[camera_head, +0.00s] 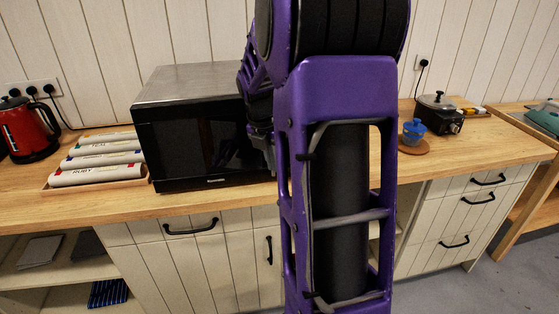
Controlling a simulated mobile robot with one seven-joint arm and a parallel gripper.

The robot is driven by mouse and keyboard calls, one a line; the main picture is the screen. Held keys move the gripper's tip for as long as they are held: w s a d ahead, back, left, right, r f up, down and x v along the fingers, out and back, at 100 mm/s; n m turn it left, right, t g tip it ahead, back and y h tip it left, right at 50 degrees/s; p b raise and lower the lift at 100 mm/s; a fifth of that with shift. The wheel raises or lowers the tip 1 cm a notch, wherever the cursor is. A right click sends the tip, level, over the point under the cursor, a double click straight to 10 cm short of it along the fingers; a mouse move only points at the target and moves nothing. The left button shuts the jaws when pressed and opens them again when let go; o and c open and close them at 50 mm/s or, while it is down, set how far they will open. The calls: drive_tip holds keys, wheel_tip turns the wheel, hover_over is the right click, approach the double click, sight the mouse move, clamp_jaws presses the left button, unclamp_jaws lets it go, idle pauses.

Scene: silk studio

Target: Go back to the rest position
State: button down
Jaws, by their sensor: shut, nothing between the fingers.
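My purple arm stands upright in the middle of the head view and covers part of the counter. My gripper (264,148) shows only in part, behind the left edge of my arm and in front of the microwave's right side. It points downward and is shut, with nothing seen in it. The rest of the gripper is hidden by the arm.
A microwave (190,140) stands on the wooden counter (200,205). Left of it are a tray of labelled rolls (98,160) and a red kettle (27,130). Drawers lie below.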

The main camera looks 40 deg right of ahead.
drive_tip(key=v, duration=0.9)
drive_tip(key=shift+s+d+r, duration=0.25)
drive_tip(key=shift+s+d, duration=0.1)
